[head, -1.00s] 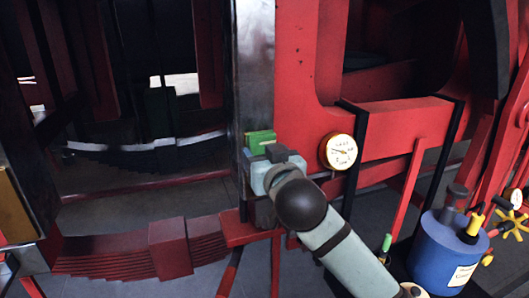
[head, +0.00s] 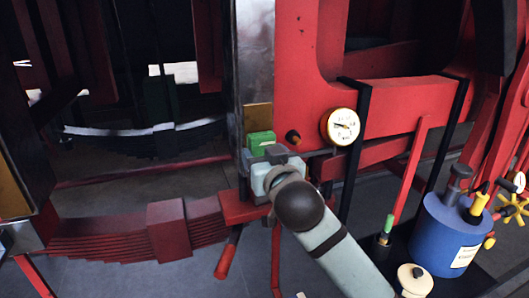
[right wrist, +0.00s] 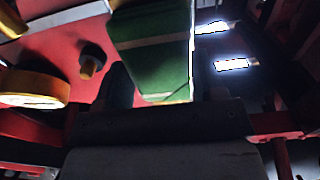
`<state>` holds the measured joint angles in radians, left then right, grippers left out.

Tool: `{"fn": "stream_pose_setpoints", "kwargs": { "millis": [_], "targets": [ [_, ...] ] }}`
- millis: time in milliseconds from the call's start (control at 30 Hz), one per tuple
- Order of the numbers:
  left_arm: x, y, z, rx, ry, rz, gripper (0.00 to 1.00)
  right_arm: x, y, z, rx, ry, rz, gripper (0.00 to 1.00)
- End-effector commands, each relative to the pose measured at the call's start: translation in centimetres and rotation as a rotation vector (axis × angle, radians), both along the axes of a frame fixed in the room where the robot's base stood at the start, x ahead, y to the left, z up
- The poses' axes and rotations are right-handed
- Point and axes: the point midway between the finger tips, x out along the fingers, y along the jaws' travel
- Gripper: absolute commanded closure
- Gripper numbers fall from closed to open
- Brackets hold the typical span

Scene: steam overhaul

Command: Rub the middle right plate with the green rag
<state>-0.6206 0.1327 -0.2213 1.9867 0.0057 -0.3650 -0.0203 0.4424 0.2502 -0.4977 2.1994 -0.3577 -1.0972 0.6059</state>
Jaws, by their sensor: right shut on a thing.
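The green rag (head: 260,139) is a folded block in my right gripper (head: 276,155), which is shut on it. In the right wrist view the rag (right wrist: 152,50) stands up between the dark fingers. A brass-coloured plate (head: 257,117) sits on the steel upright, just above the rag in the head view. The rag seems to overlap the plate's lower edge; I cannot tell whether they touch. Another brass-coloured plate (head: 13,195) is at the far left. My left gripper is not in view.
Right of the rag are a dark knob (head: 293,137) and a round gauge (head: 341,126) on the red frame. A blue canister (head: 445,240) stands at lower right. A red leaf spring (head: 170,228) lies left of my gripper.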

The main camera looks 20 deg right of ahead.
Motion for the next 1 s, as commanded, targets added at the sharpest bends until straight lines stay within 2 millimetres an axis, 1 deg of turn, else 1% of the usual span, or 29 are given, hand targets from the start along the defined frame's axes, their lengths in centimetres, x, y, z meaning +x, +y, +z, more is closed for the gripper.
{"fn": "stream_pose_setpoints", "kwargs": {
  "millis": [33, 100, 267, 367, 700, 800, 1000],
  "targets": [
    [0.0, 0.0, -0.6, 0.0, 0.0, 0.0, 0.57, 0.0, 0.0, -0.9, 0.001, 0.002, 0.0, 0.56],
    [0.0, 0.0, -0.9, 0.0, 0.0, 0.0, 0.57, 0.1, 0.0, -1.3, 0.001, 0.002, 0.0, 0.56],
    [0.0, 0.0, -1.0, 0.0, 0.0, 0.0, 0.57, 0.1, 0.0, -1.7, 0.0, 0.002, -0.001, 0.56],
    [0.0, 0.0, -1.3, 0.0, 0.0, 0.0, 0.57, 0.1, 0.0, -2.2, 0.0, 0.002, -0.001, 0.56],
    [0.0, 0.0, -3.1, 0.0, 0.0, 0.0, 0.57, -0.1, 0.0, -5.2, 0.0, 0.002, -0.001, 0.56],
    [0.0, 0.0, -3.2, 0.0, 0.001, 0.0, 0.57, -0.1, 0.0, -5.4, 0.0, 0.001, 0.0, 0.56],
    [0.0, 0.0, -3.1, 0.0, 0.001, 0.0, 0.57, -0.1, 0.0, -5.3, 0.0, 0.0, 0.0, 0.56]
  ]
}}
